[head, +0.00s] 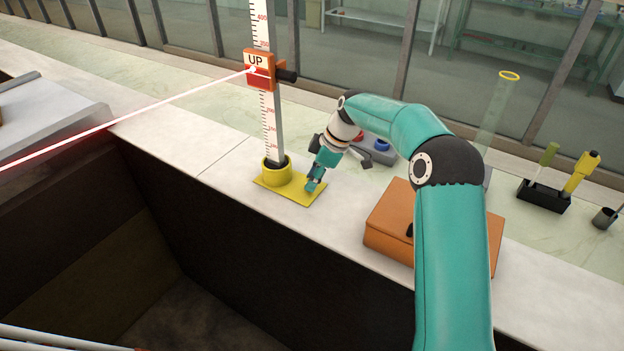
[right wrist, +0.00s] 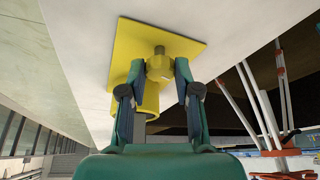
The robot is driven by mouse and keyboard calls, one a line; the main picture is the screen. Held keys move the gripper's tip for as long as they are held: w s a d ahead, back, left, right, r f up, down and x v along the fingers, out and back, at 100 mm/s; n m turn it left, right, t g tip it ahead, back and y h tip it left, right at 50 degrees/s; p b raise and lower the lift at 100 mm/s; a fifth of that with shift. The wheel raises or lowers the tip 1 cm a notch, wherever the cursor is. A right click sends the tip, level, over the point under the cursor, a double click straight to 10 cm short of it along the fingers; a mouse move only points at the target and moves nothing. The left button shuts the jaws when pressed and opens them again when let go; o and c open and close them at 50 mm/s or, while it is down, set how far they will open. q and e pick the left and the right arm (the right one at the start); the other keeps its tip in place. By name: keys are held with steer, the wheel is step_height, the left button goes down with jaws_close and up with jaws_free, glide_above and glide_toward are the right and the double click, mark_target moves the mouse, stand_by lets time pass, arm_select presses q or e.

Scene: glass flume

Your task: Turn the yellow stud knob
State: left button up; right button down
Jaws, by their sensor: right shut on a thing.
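The yellow stud knob (right wrist: 160,67) shows in the right wrist view, on a grey stud over a yellow base plate (right wrist: 185,44). My right gripper (right wrist: 160,74) is shut on it, with one finger on either side. In the head view my right gripper (head: 313,184) reaches down to the right part of the yellow plate (head: 300,194), and its fingers hide the knob. A yellow collar (head: 276,172) on the plate's left part holds the upright scale post (head: 270,125). My left gripper is not in view.
An orange slider marked UP (head: 259,80) sits on the post, and a red beam meets it from the left. A brown box (head: 395,217) stands right of the gripper. A grey box with a blue button (head: 381,145) is behind. A deep open pit lies in front.

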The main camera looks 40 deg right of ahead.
steer(key=shift+s+a+f+m+t+h+b, duration=0.1)
steer(key=shift+m+t+h+b, duration=0.05)
steer(key=shift+m+b, duration=0.4)
steer(key=shift+f+m+t+h+b, duration=0.1)
steer(key=shift+m+t+h+b, duration=0.05)
steer(key=shift+m+b, duration=0.4)
steer(key=m+b, duration=0.1)
steer(key=m, duration=0.1)
steer(key=shift+s+a+m+h+b, duration=0.1)
steer(key=shift+m+h+b, duration=0.2)
steer(key=shift+h+b, duration=0.1)
steer(key=m+h+b, duration=0.1)
steer(key=m, duration=0.1)
steer(key=m+b, duration=0.1)
steer(key=m, duration=0.1)
steer(key=shift+a+r+m+t+h, duration=0.1)
steer(key=shift+a+m+t+h, duration=0.1)
steer(key=shift+m+t+h, duration=0.15)
steer(key=m+h+b, duration=0.1)
steer(key=m+h, duration=0.1)
steer(key=m, duration=0.2)
steer(key=shift+a+m+b, duration=0.15)
steer(key=shift+m+b, duration=0.15)
steer(key=shift+m, duration=0.05)
steer(key=shift+r, duration=0.1)
steer(key=c, duration=0.8)
jaws_free()
